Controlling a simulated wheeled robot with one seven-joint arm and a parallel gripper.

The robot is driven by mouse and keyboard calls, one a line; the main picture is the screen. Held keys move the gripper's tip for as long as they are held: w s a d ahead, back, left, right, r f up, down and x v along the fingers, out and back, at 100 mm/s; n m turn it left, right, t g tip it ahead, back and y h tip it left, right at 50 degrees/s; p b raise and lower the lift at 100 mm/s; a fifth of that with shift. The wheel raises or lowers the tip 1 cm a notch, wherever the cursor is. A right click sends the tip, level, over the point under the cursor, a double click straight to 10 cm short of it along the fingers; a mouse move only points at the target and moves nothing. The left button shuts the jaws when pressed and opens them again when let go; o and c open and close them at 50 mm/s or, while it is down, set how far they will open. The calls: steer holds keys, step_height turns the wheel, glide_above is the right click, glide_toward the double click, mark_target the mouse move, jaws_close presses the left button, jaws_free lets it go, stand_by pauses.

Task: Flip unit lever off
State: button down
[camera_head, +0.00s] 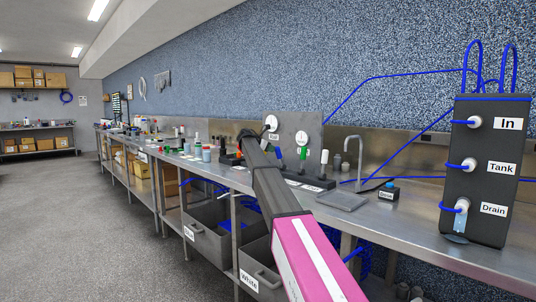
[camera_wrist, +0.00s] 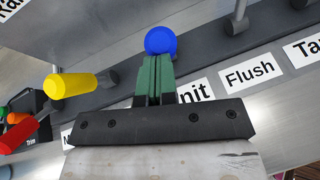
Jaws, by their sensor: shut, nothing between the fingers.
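In the wrist view, a lever with a round blue knob (camera_wrist: 160,41) stands just beyond my fingertips. A white label (camera_wrist: 194,92) ending in "nit" lies beside my fingers, its first letter hidden by them. My gripper (camera_wrist: 155,60) has green fingers pressed together, with nothing between them. The fingertips overlap the lower edge of the blue knob in this view; I cannot tell whether they touch it. The lever's shaft and base are hidden behind the fingers. In the head view, my arm reaches over the bench towards the levers.
A yellow lever (camera_wrist: 72,85) and a red lever (camera_wrist: 20,136) are to the left of my fingers.

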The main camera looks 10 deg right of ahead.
steer(key=w+d+r+g+y, duration=0.1)
steer(key=w+d+y, duration=0.1)
steer(key=d, duration=0.1)
steer(key=w+d+r+g+y, duration=0.1)
steer(key=y, duration=0.1)
steer(key=shift+w+d+r+g, duration=0.3)
steer(key=shift+w+d, duration=0.05)
steer(key=shift+w+d+n, duration=0.15)
steer(key=shift+d+n, duration=0.15)
steer(key=shift+w+d, duration=0.4)
steer(key=shift+d, duration=0.2)
steer(key=shift+r, duration=0.1)
steer(key=a+f+v, duration=0.1)
steer(key=v, duration=1.2)
steer(key=shift+s+a, duration=0.15)
